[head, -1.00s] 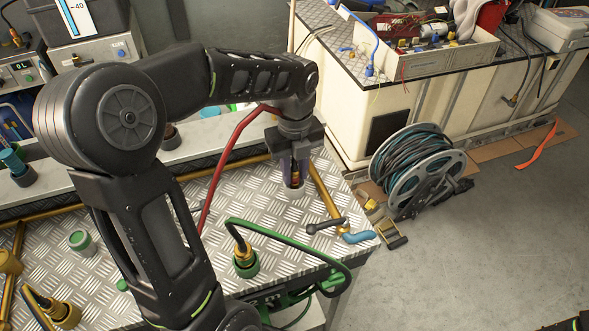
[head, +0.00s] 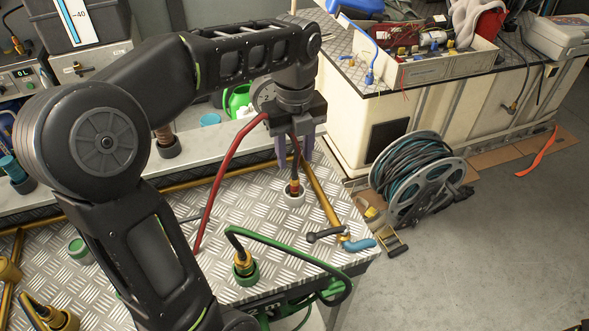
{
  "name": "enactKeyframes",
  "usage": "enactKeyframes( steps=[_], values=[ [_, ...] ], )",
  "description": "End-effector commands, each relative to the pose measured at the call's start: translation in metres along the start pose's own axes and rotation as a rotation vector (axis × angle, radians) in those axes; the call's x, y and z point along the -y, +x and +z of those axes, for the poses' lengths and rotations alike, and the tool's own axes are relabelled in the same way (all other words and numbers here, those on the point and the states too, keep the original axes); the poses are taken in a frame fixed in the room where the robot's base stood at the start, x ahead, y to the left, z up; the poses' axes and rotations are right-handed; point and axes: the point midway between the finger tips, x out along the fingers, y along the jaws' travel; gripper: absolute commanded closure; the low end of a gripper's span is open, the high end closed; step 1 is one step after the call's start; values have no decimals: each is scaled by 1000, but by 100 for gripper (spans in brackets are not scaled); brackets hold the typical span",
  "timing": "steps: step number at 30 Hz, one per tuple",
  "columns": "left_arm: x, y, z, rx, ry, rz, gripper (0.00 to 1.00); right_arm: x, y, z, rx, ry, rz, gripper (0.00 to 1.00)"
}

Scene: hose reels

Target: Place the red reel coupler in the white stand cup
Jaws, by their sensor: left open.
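The red reel coupler (head: 295,186) stands upright in the white stand cup (head: 294,199) on the tread-plate bench top. A brass-coloured band shows on it just above the cup rim. Its red hose (head: 226,160) arches up from the left, passes behind my gripper and comes down to the coupler. My left gripper (head: 294,154) is open above the coupler, its fingers apart on either side of the hose and clear of the cup. My right gripper is not in view.
A green cup with a coupler and green hose (head: 243,268) stands in front. A dark T-handle (head: 325,234), a brass pipe (head: 322,190) and a blue piece (head: 358,245) lie right of the white cup. A hose reel (head: 418,175) stands on the floor.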

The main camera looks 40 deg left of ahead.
Motion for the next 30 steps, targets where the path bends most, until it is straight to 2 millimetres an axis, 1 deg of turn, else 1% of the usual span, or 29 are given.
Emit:
enactKeyframes(
  steps=[1, 2, 3, 6, 8, 30],
  values=[
    [1, -11, 0, 2, 1, -3, 59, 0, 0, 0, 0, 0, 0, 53],
    [0, -16, 0, 1, 1, -2, 59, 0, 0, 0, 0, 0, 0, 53],
    [0, -27, 0, 0, 1, -1, 59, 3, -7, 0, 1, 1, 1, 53],
    [0, -38, 0, -1, 1, 1, 59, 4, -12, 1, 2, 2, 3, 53],
    [0, -41, 0, -1, 0, 1, 59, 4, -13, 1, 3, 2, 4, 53],
    [0, -42, 0, -1, 0, 1, 59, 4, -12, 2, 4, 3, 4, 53]
  ],
)
